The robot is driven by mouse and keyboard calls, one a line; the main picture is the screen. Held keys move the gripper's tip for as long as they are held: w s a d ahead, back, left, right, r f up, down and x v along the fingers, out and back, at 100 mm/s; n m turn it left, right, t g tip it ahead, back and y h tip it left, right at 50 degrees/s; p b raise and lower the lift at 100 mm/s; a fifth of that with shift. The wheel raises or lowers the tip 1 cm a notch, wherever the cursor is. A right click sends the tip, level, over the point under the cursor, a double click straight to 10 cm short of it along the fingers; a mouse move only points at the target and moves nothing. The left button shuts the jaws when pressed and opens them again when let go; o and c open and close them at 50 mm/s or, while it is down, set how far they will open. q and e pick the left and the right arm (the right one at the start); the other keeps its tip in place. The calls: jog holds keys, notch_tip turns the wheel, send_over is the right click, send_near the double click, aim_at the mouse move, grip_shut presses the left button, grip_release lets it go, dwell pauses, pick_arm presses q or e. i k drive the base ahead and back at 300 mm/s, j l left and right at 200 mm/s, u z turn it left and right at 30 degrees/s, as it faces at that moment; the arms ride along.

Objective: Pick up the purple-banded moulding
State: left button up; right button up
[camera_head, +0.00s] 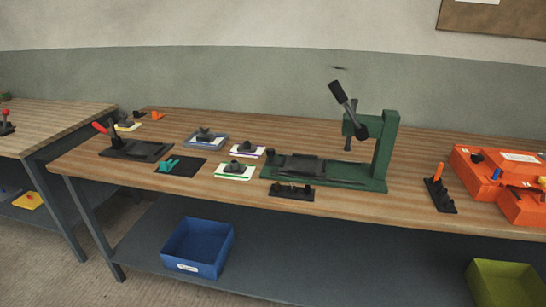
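What looks like the purple-banded moulding (245,147) is a small dark piece on a white card with a purple edge. It sits mid-table in the head view, just left of the green press (378,158). A similar dark piece on a green-edged white card (235,172) lies in front of it. Another dark piece in a blue-grey tray (207,141) lies to its left. The details on these pieces are too small to tell. Neither of my grippers shows in the head view.
A black clamp with a red handle (128,147) and a dark mat (180,167) with a teal piece are on the left. A black rack (291,191) lies before the press. Orange cases (500,178) fill the right end. A blue bin (197,249) stands on the lower shelf.

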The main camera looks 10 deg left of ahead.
aim_at(246, 149)
jog(key=i+j, duration=0.1)
jog(key=j, duration=0.25)
jog(key=i+j+u, duration=0.1)
jog(key=j, duration=0.25)
jog(key=i+j, duration=0.15)
jog(key=j, duration=0.2)
jog(key=i+j+u, duration=0.15)
jog(key=j, duration=0.15)
